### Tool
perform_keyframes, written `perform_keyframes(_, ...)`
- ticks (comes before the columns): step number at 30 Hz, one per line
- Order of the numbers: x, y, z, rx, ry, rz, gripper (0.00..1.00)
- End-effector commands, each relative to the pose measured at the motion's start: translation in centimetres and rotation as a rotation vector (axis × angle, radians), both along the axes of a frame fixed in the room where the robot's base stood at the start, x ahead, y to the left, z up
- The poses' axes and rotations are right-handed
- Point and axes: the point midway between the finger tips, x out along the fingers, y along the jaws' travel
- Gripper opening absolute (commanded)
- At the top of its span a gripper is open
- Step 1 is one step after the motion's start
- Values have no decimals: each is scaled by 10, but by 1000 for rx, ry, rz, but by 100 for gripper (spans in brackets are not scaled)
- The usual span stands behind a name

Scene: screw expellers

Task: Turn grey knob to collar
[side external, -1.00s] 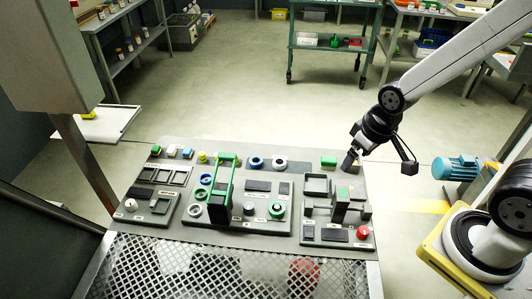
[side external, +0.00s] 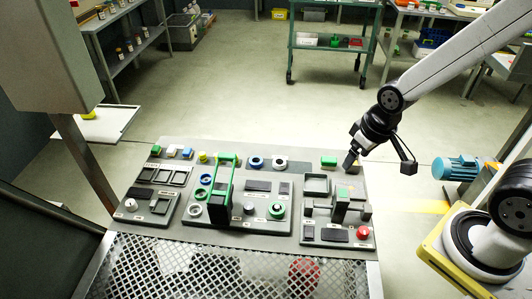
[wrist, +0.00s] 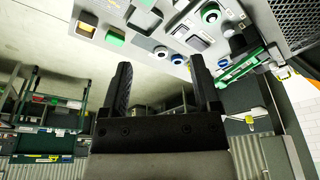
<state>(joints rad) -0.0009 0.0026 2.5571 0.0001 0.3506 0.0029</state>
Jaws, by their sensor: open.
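My gripper (side external: 351,160) is open and empty, above the right back part of the control panel, apart from every part on it. In the wrist view its two fingers (wrist: 162,78) stand spread with nothing between them. A small grey round knob (side external: 249,208) stands mid-panel, left of a green ring (side external: 277,209) with a grey centre. A pale grey ring (side external: 280,162) with a dark centre sits at the panel's back edge, and another grey ring (side external: 194,211) is left of the green frame. I cannot tell which ring is the collar.
A tall green frame handle (side external: 230,180) rises mid-panel. A red button (side external: 363,232) is front right. A blue motor (side external: 456,168) stands right of the panel. The air above the panel's front is clear.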

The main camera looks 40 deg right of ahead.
Motion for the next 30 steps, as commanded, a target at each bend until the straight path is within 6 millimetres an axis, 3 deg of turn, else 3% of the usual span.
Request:
perform_keyframes(7, 19, 8, -3, 16, 16, -37, 80)
perform_keyframes(14, 59, 30, -15, 48, 51, -129, 80)
perform_keyframes(30, 147, 109, -80, 101, 152, -396, 80)
